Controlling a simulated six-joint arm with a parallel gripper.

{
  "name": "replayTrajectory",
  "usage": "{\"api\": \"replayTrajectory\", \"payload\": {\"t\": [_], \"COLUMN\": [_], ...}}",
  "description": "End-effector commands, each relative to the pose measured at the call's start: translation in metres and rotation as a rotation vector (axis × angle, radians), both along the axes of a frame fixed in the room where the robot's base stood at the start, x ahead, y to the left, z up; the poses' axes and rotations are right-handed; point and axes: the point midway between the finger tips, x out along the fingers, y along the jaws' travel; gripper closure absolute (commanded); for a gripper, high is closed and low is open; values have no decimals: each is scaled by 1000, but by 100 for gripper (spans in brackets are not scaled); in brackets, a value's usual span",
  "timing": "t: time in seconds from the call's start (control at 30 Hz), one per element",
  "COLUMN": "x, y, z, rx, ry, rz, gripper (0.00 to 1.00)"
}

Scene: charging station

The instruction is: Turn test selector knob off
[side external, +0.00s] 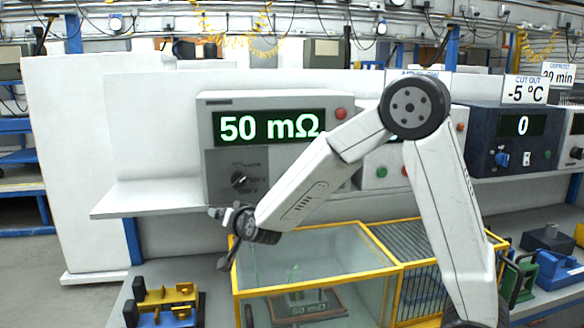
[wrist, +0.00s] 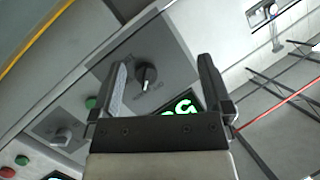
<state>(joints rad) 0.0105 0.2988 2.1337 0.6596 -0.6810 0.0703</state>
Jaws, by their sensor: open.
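The test selector knob (side external: 239,181) is a black knob on the grey front panel of a white tester (side external: 270,98) whose display reads 50 mΩ. In the wrist view the knob (wrist: 146,76) shows between my fingers in the picture, nearer the left one, with a light pointer line on it. Its printed labels are too small to read surely. My gripper (side external: 219,238) is open and empty, below and left of the knob in the side view. The wrist view shows both fingers (wrist: 162,66) spread apart, with no visible contact with the knob. My gripper body hides part of the display.
A yellow-framed clear box (side external: 315,250) stands below the shelf, close under my forearm. A red button (side external: 341,114) is at the tester's upper right. A dark blue unit (side external: 510,125) stands right.

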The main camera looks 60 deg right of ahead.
Motion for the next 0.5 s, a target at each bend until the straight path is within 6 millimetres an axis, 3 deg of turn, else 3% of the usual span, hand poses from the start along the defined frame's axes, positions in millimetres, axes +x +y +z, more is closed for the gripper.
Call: {"api": "replayTrajectory", "payload": {"t": [0.23, 0.5], "x": [12, 11], "y": [-43, -60], "z": [29, 40], "rx": [-13, -27], "ry": [-221, -308], "rz": [-262, -380], "gripper": [0, 0]}}
